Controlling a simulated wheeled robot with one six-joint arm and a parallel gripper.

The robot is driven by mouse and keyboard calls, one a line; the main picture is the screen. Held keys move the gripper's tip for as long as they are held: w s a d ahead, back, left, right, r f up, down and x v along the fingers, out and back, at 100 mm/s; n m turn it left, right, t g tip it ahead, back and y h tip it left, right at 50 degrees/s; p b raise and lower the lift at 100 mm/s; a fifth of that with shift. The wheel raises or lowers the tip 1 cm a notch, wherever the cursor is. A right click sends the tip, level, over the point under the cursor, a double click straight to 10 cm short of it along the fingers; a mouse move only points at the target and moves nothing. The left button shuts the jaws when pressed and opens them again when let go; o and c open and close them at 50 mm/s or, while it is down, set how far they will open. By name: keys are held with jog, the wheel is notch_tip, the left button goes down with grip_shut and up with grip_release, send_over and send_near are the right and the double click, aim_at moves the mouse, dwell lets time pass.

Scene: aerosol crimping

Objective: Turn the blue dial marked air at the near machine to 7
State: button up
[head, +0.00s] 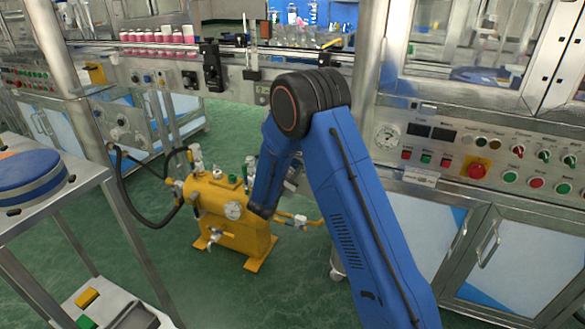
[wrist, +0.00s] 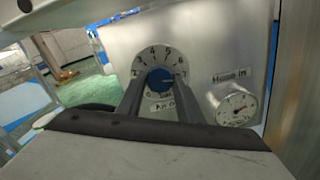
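In the wrist view the blue dial (wrist: 160,79) sits at the centre of a round white scale (wrist: 157,57) with black numbers, on a pale metal panel. A label below it, partly covered, seems to read Air. My gripper (wrist: 161,84) points straight at the dial, with one dark finger on each side. The blue knob fills the gap between the fingertips, and the gripper looks shut on it. The fingers cover parts of the scale's sides, and I cannot surely read the dial's setting. In the head view my blue arm hides the gripper and dial.
In the head view a yellow tank (head: 230,215) with hoses stands on the green floor. A panel with several buttons (head: 478,170) is at right, and a metal table (head: 85,195) is at left.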

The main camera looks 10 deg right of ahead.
jog(key=o, duration=0.3)
jog(key=shift+s+a, duration=0.1)
jog(key=shift+a, duration=0.05)
jog(key=v, duration=1.7)
jog(key=shift+s, duration=0.1)
